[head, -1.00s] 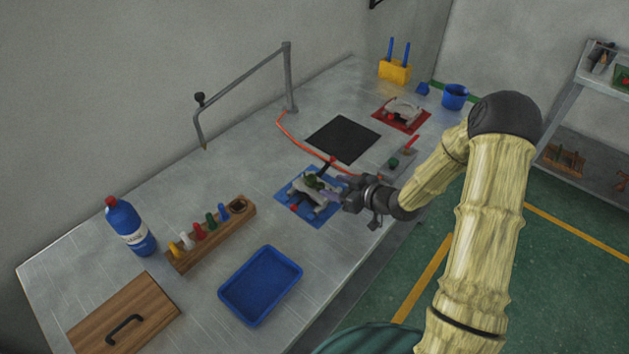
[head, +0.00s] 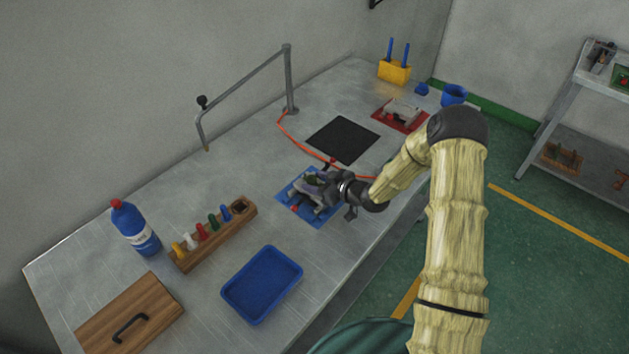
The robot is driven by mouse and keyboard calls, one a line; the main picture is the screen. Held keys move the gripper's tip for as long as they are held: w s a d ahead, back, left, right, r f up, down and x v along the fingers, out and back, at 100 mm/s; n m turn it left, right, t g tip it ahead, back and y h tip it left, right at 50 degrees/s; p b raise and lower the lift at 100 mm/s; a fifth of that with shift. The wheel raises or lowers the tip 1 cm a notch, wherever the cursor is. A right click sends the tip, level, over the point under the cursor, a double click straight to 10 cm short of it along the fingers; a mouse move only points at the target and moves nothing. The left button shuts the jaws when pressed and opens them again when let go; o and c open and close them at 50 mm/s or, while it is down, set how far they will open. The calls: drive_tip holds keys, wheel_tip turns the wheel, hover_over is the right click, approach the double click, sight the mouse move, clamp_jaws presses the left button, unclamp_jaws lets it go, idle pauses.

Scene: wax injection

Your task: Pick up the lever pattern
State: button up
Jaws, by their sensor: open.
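In the head view, a blue mat (head: 293,187) lies on the metal bench with a grey metal mould (head: 318,209) on it. The mould has red-tipped parts. A small dark green piece (head: 311,181) shows on the mould; it may be the lever pattern, but its shape is too small and too covered to tell. My gripper (head: 319,185) is open, reaching in from the right over the mould. Its fingers are at the green piece and partly cover it. I cannot tell whether they touch it.
An empty blue tray (head: 262,284) and a wooden peg rack (head: 215,236) stand to the left. A black mat (head: 343,139) and a red mat (head: 384,117) with a second mould (head: 402,112) lie behind. A red hose (head: 299,140) crosses the bench near my gripper.

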drive_tip(key=shift+w+a+f, duration=0.2)
drive_tip(key=shift+w+a, duration=0.15)
drive_tip(key=shift+a, duration=0.1)
drive_tip(key=shift+c, duration=0.2)
drive_tip(key=c, duration=1)
